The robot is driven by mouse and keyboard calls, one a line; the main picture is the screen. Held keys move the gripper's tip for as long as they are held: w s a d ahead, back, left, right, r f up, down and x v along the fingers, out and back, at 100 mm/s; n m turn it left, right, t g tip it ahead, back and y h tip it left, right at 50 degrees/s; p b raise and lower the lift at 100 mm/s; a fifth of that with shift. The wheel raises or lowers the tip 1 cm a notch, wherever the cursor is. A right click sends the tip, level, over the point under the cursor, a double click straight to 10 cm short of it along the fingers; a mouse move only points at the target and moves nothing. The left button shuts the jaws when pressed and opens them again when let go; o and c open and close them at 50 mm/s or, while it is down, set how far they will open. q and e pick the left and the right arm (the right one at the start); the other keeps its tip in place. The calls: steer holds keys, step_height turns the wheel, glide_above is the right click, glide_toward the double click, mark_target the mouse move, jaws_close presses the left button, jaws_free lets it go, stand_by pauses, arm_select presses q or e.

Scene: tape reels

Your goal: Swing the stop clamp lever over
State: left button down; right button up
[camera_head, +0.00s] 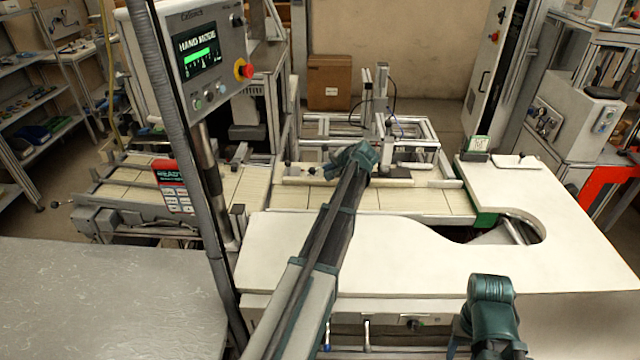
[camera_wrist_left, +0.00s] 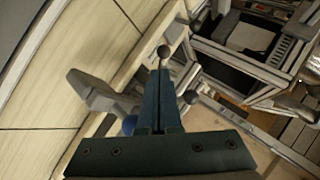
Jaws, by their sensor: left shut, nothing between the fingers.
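The left gripper (camera_head: 330,171) is at the pale rail (camera_head: 400,183) across the back of the slatted table. In the left wrist view its dark fingers (camera_wrist_left: 158,112) are shut with nothing between them. A ball knob on a short stem (camera_wrist_left: 163,52) stands just beyond the fingertips, and a second ball knob (camera_wrist_left: 191,97) is close beside the fingers on the right. Which of them belongs to the stop clamp lever I cannot tell. A grey angled bracket (camera_wrist_left: 103,96) lies left of the fingers, with a blue round part (camera_wrist_left: 129,124) partly hidden.
A control panel (camera_head: 205,55) on a post stands at the left, with a red and white keypad box (camera_head: 173,187) below it. A white worktop with a curved cutout (camera_head: 390,245) fills the front. A metal frame (camera_head: 425,135) stands behind the rail.

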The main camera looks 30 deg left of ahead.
mark_target(314, 173)
arm_select(q)
steer(key=m+b, duration=0.1)
steer(key=s+d+f+m+t+y+b, duration=0.1)
steer(key=m, duration=0.1)
steer(key=s+f+m+t+b, duration=0.1)
steer(key=m+b, duration=0.1)
steer(key=shift+s+d+y, duration=0.1)
steer(key=shift+d+y, duration=0.3)
arm_select(e)
step_height(314, 173, down, 6)
arm_select(q)
steer(key=b+x, duration=0.4)
steer(key=x, duration=0.5)
steer(key=shift+f, duration=0.1)
steer(key=shift+w+a+f, duration=0.15)
steer(key=shift+w+a, duration=0.1)
steer(key=shift+a, duration=0.1)
arm_select(e)
step_height(314, 173, down, 4)
steer(key=shift+f, duration=0.25)
